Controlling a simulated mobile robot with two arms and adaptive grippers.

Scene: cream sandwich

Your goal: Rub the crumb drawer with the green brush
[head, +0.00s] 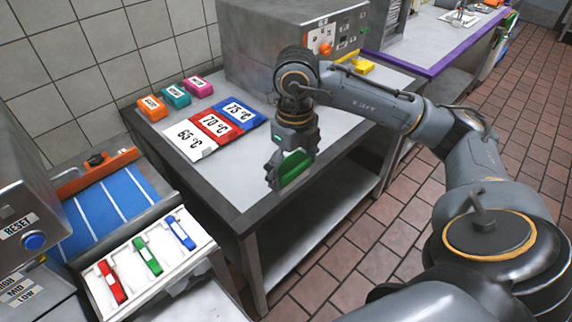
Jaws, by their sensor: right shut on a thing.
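My right gripper (285,183) hangs over the front right edge of the grey-topped table, pointing down. It is shut on a green block-like thing, which looks like the green brush (297,168); the fingers hide part of it. It is held apart from the things on the table. I cannot tell for sure which part is the crumb drawer. A white tray (95,271) at the lower left holds a red, a green (147,256) and a blue slim item in separate slots. My left gripper is not in view.
Labelled cards in white, red (214,124) and blue lie on the table (245,180), with small orange, teal and pink blocks behind. A large metal machine (270,50) stands at the back. A blue striped surface (112,205) and a machine with buttons are at the left.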

